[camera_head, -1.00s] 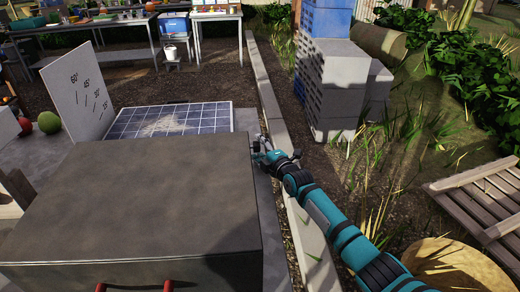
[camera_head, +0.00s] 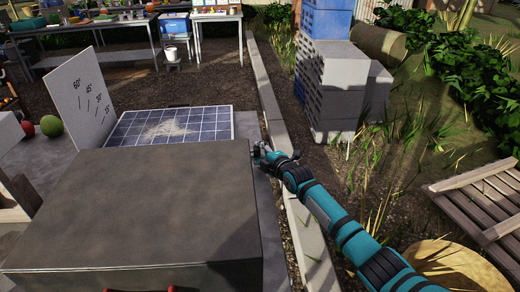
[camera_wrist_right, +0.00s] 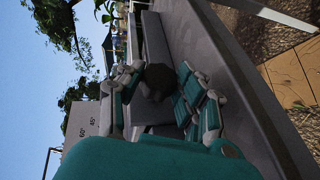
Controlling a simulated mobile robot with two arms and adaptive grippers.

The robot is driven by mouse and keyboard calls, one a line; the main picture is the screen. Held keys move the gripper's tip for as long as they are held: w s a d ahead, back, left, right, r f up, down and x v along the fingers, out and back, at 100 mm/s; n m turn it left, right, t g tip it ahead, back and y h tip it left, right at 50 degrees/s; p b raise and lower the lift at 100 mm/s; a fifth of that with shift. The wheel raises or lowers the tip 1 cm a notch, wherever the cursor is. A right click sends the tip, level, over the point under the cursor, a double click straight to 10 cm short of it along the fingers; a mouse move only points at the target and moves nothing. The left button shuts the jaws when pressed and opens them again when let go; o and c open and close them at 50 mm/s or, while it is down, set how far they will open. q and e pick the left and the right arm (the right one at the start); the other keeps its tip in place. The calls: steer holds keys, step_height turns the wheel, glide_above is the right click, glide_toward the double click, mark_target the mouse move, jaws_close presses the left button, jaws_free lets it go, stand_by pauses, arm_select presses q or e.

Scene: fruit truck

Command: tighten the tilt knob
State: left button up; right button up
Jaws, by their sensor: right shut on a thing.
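A solar panel (camera_head: 165,128) with a pale dusty patch lies on the grey bed behind a large dark box. A white angle board (camera_head: 85,95) with degree marks stands at its left. My right gripper (camera_head: 259,153) is at the box's far right corner, low beside the panel's near right side. In the right wrist view, its fingers (camera_wrist_right: 160,92) are closed around a dark, rounded knob (camera_wrist_right: 157,78). The fingers hide part of the knob, and its tightness cannot be told. The knob cannot be made out in the head view. My left gripper is not in view.
The large dark box (camera_head: 150,200) fills the near left, close beside my right gripper. A pale kerb (camera_head: 310,235) runs along the right. Stacked grey crates (camera_head: 335,90) and a wooden pallet (camera_head: 485,205) stand farther right.

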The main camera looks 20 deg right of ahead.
steer(key=shift+d+r+g+p, duration=0.1)
steer(key=shift+r+g+p, duration=0.2)
steer(key=shift+r+p, duration=0.1)
steer(key=shift+w+m+g+p, duration=0.1)
steer(key=shift+m+g+p, duration=0.2)
steer(key=shift+g, duration=0.4)
steer(key=shift+m+g, duration=0.4)
steer(key=shift+g, duration=1)
steer(key=o, duration=1.1)
steer(key=shift+f, duration=0.1)
steer(key=shift+o, duration=0.2)
steer(key=v, duration=1.2)
